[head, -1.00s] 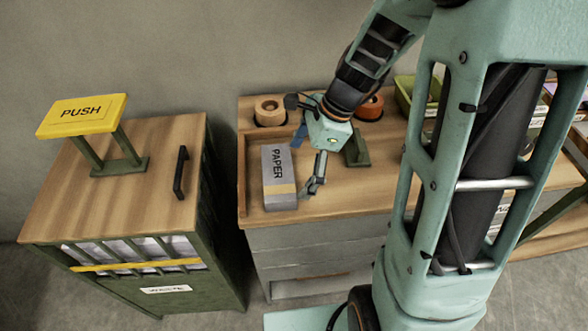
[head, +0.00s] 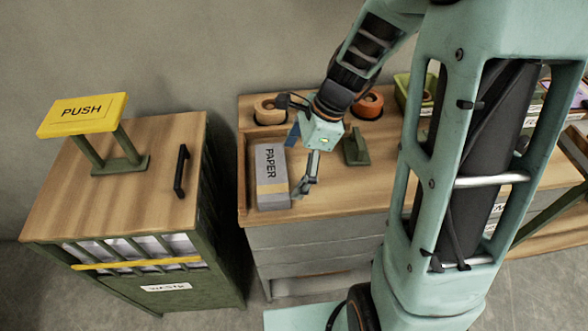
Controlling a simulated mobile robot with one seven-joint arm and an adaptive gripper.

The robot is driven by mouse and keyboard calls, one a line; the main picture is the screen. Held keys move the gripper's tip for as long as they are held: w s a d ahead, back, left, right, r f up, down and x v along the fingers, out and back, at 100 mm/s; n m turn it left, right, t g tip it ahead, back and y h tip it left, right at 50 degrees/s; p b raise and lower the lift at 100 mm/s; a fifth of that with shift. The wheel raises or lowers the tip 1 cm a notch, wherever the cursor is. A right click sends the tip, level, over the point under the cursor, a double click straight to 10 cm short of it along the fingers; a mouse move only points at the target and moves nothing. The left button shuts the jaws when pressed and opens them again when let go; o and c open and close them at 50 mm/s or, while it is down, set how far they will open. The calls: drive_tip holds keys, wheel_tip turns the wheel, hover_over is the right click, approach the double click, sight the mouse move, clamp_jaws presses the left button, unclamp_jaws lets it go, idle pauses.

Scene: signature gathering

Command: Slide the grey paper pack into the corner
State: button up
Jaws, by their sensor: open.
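A narrow strip of wood shows between the pack and the raised left edge (head: 242,180). A gap also shows behind the pack, towards the tape rolls. My gripper (head: 298,178) is at the pack's right side, open, with its lower finger along that side. Whether the finger touches the pack I cannot tell. Part of the far finger is hidden behind the gripper body.
Two tape rolls, one tan (head: 269,110) and one orange (head: 368,104), sit at the back of the counter. A green stamp-like block (head: 355,148) stands right of my gripper. A waste cabinet with a yellow PUSH sign (head: 82,113) stands left, across a gap.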

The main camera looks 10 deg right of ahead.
drive_tip(key=shift+a, duration=1.3)
drive_tip(key=shift+d+p, duration=0.45)
drive_tip(key=shift+d, duration=5.7)
